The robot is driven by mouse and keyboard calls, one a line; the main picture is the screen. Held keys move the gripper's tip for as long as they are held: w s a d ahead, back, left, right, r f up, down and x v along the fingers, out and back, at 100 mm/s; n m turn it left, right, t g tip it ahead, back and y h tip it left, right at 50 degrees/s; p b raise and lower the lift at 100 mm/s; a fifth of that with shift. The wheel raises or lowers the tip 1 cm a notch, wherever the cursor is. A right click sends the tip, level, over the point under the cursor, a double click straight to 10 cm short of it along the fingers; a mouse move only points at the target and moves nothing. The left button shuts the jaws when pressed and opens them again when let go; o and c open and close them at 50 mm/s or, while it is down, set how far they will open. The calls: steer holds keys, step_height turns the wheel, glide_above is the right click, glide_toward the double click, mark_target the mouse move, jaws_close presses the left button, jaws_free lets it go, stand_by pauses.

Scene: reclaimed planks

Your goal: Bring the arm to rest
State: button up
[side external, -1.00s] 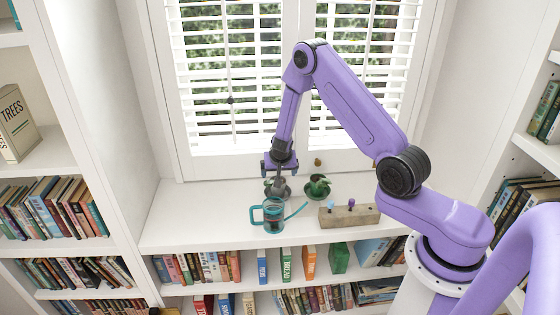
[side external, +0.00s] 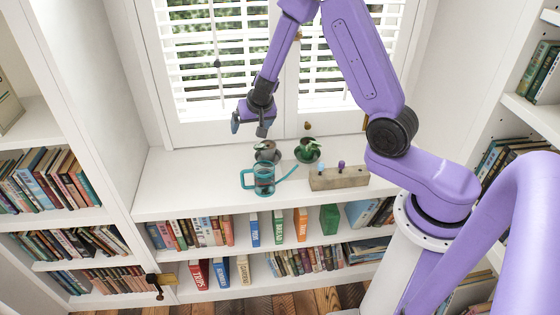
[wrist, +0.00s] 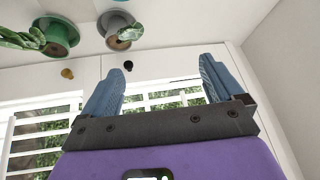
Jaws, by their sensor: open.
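My gripper (side external: 249,128) hangs in the air above the white window shelf (side external: 180,180), in front of the shutters. It is open and empty, with two blue fingers spread apart in the wrist view (wrist: 160,66). A grey pot (side external: 267,152) with a small plant stands on the shelf below and right of it, clear of the fingers. The grey pot also shows at the top of the wrist view (wrist: 118,38). A green pot (side external: 308,156) with a plant stands to its right, also in the wrist view (wrist: 60,38).
A clear teal-trimmed watering can (side external: 263,182) stands in front of the grey pot, its spout pointing right. A wooden block (side external: 345,179) with small pegs sits right of it. Bookcases flank the shelf on both sides. The shelf's left part is bare.

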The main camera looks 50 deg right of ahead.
steer(key=s+a+r+n+g+y, duration=0.1)
steer(key=s+a+r+n+y, duration=0.3)
steer(key=s+a, duration=0.4)
steer(key=s+a+r+n+g+y, duration=0.15)
steer(key=s+a+r+n, duration=0.35)
steer(key=a, duration=0.5)
steer(key=s+d+r+n+g+h, duration=0.1)
steer(key=s+d+n, duration=0.3)
steer(key=s, duration=0.7)
steer(key=s+d+r+n+g+h, duration=0.2)
steer(key=s+n, duration=0.4)
steer(key=s, duration=0.6)
steer(key=shift+d+r, duration=0.2)
steer(key=shift+d, duration=0.7)
steer(key=shift+s+d, duration=0.2)
steer(key=shift+d, duration=0.05)
steer(key=shift+c, duration=0.2)
